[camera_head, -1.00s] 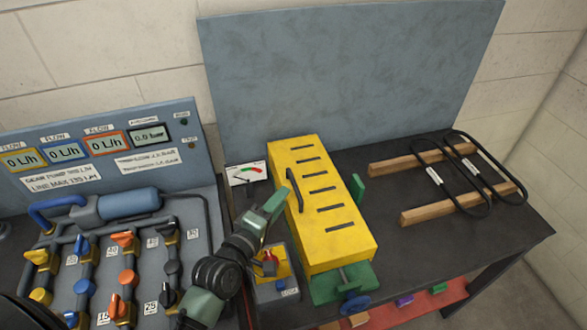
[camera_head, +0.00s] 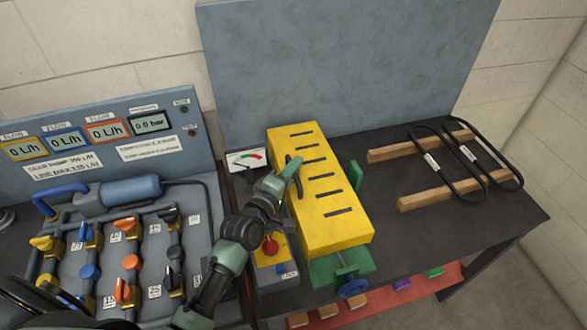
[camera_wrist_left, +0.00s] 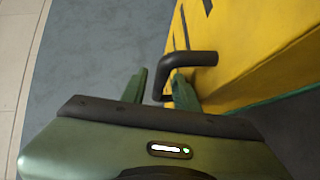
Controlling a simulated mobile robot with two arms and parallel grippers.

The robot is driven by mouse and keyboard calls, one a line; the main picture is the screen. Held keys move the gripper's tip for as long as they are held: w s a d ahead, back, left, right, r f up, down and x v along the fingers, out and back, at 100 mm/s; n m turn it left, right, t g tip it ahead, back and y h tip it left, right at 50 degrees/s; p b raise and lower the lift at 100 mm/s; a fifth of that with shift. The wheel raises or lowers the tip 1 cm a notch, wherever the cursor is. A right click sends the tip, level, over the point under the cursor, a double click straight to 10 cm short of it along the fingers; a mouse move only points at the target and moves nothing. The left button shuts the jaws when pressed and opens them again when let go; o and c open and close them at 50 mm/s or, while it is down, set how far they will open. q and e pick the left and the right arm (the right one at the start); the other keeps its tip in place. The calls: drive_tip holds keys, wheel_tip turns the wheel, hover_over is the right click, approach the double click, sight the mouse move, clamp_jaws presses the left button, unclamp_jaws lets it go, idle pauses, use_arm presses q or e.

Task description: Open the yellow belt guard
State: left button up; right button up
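The yellow belt guard (camera_head: 318,205) is a long slotted box and looks closed on the dark bench. Its black bar handle (camera_head: 298,190) is on its left side; the handle also shows in the left wrist view (camera_wrist_left: 190,60). My left gripper (camera_head: 291,168) is at the handle, partly covering it. In the left wrist view its two green fingers (camera_wrist_left: 158,86) are apart, with part of the handle between them. The right finger overlaps the handle and sits on the guard side. Whether either finger touches the bar I cannot tell. My right gripper is not in view.
A control box with a red button (camera_head: 270,246) stands left of the guard, below my left arm. A gauge (camera_head: 246,160) is behind it. A valve panel (camera_head: 105,235) fills the left. A green clamp with blue knob (camera_head: 352,287) is in front. Black belts (camera_head: 448,175) lie on wooden bars at right.

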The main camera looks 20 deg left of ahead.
use_arm(q)
clamp_jaws()
idle(1.2)
